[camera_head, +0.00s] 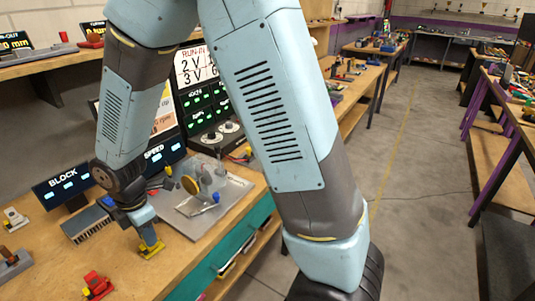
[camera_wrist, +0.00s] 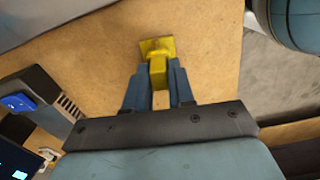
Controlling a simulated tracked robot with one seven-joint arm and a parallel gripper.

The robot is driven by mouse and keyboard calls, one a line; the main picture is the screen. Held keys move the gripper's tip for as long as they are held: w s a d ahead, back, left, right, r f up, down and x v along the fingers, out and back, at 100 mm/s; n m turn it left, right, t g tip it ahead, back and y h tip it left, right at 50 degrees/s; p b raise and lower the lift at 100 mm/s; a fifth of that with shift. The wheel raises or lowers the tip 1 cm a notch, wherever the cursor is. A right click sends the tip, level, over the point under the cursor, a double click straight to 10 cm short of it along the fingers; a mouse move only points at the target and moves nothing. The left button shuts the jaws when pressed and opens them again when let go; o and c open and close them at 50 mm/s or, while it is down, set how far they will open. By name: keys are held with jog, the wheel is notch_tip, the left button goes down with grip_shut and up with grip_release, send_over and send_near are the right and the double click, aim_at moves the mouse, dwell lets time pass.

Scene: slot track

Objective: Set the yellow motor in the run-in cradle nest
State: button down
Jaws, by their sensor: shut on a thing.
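The yellow motor (camera_head: 151,249) is at the front part of the wooden bench, left of the middle of the head view. My gripper (camera_head: 147,234) points down and is shut on its upper part. In the wrist view my gripper (camera_wrist: 158,76) has its two blue-grey fingers on either side of the yellow motor (camera_wrist: 156,48), whose flat square base shows beyond the tips. I cannot tell whether the motor touches the bench. A grey plate (camera_head: 235,194) with several small fixtures lies to its right, before the run-in panel (camera_head: 190,64). I cannot make out the cradle nest clearly.
A red piece (camera_head: 97,285) stands on the bench at front left. A finned grey block (camera_head: 86,224) and the BLOCK display (camera_head: 62,185) are left of my gripper. The SPEED display (camera_head: 163,154) stands behind. Bare bench lies around the motor.

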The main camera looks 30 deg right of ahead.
jog(key=shift+w+r, duration=0.15)
jog(key=shift+r, duration=2.3)
